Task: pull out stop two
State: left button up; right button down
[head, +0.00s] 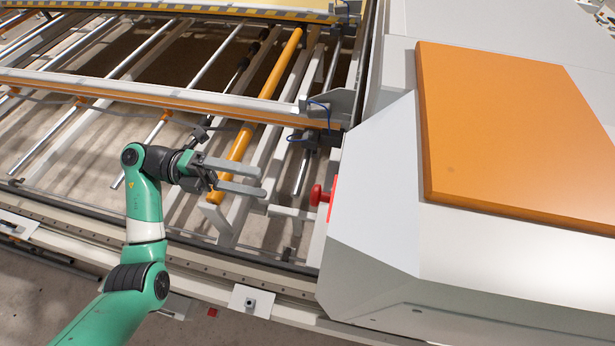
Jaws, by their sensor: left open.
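A red stop button (321,195) sticks out from the left side of the white machine housing (375,190), on a red plate. I cannot tell from this view whether it is pressed in or pulled out. My left gripper (264,181) is open and empty, a short way to the left of the button. Its two grey fingers point right, toward the button, and do not touch it. My right gripper does not show.
An orange panel (510,130) lies on the housing's top. An orange roller (240,145) and several metal bars run behind and below my left gripper. A rail (190,262) crosses in front. A small gap lies between fingers and button.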

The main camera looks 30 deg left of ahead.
aim_at(311, 194)
pick_arm(q)
jog(key=p+x, duration=0.2)
jog(key=x, duration=0.8)
jog(key=shift+s+r+p, duration=0.1)
jog(key=shift+p, duration=0.3)
jog(key=shift+w+d, duration=0.2)
jog(key=shift+d, duration=0.25)
jog(key=shift+c, duration=0.3)
grip_shut()
